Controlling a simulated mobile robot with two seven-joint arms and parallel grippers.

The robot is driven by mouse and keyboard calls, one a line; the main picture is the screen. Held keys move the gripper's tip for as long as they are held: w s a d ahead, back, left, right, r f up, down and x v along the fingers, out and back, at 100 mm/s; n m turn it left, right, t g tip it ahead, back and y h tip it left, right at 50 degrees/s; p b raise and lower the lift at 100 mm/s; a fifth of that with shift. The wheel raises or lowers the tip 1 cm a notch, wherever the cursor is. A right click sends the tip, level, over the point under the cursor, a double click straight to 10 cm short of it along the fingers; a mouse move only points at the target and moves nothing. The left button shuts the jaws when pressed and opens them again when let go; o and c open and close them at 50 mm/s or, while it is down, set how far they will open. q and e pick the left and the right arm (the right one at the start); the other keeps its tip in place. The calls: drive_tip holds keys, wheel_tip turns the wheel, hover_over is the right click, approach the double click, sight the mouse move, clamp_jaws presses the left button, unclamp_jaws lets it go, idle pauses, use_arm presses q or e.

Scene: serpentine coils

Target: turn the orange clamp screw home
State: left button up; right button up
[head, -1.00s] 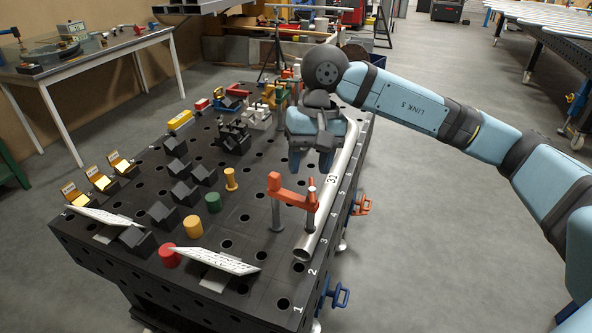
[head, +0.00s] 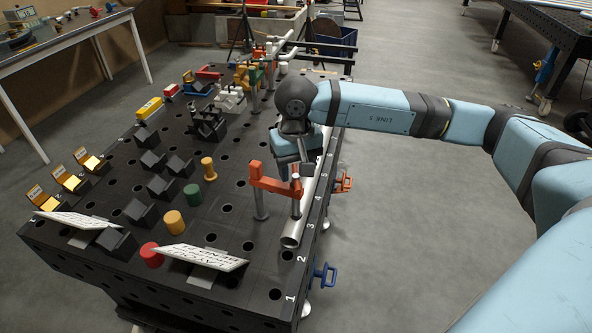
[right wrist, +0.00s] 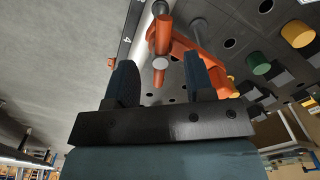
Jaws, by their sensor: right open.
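The orange clamp (head: 276,180) stands on the dark perforated table at its right side, its arm reaching over a silver pipe (head: 292,234). Its upright clamp screw (head: 296,190) is at the arm's right end. My right gripper (head: 296,167) is just behind and above that end, partly hidden by the clamp. In the right wrist view the clamp (right wrist: 185,45) shows beyond the two open, empty fingers. The round end of the screw (right wrist: 160,62) shows between the fingers; I cannot tell whether they touch it. My left gripper is out of view.
A green cylinder (head: 192,194), a yellow cylinder (head: 174,222) and a red cylinder (head: 151,255) stand left of the clamp. Other clamps (head: 250,75) crowd the table's far end. Floor right of the table is clear.

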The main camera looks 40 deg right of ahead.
sight(296, 175)
drive_tip(key=shift+f, duration=0.75)
clamp_jaws()
idle(0.8)
unclamp_jaws()
drive_tip(key=shift+r, duration=0.15)
wheel_tip(296, 175, up, 14)
drive_tip(key=shift+b, duration=0.4)
